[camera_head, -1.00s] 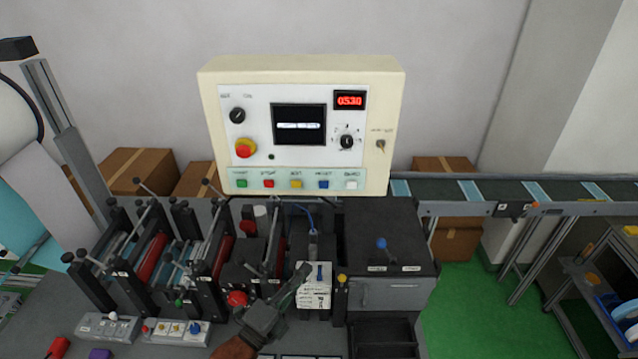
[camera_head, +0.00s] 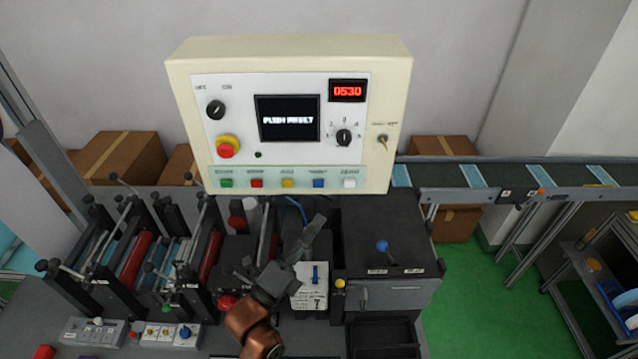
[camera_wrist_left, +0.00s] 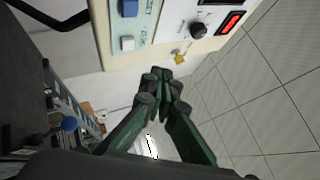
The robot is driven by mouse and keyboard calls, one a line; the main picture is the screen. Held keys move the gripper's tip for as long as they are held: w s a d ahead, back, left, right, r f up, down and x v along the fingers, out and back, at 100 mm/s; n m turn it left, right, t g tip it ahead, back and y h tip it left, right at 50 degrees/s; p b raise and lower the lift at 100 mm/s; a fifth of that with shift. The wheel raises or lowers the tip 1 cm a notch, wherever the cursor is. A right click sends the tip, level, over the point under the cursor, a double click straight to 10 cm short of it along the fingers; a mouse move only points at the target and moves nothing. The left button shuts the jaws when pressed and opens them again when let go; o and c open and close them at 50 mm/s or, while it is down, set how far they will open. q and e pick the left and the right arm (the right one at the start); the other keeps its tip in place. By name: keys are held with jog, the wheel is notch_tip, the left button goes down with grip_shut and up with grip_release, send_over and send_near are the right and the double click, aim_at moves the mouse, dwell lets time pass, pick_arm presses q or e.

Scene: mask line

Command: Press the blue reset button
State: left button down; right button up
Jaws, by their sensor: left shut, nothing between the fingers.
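The blue button (camera_head: 319,183) is in the lower row of the cream control box (camera_head: 180,110), between the yellow button (camera_head: 287,183) and the white button (camera_head: 349,183). In the left wrist view, the blue button (camera_wrist_left: 130,8) is at the top edge, beside the white button (camera_wrist_left: 127,43). My left gripper (camera_head: 318,222) is shut and empty, below the button row and apart from it. Its closed fingertips (camera_wrist_left: 160,82) also show in the left wrist view, below the panel's edge. My right gripper is not in view.
A red emergency knob (camera_head: 227,150) and a display (camera_head: 288,119) with white text sit above the buttons. A blue-knobbed lever (camera_head: 382,246) stands on a dark cabinet, right of my gripper. Black-framed rollers (camera_head: 135,260) are at left. A conveyor (camera_head: 530,180) runs at right.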

aim_at(318, 183)
pick_arm(q)
jog(key=w+b, duration=0.1)
jog(key=w, duration=0.7)
jog(key=shift+w, duration=0.35)
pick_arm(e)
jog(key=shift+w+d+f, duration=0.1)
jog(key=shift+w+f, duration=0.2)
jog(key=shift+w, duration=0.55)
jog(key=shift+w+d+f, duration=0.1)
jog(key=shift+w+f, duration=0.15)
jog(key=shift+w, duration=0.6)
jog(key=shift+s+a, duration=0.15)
pick_arm(q)
jog(key=shift+w, duration=0.15)
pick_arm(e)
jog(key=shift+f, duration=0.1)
pick_arm(q)
jog(key=shift+w+b, duration=0.3)
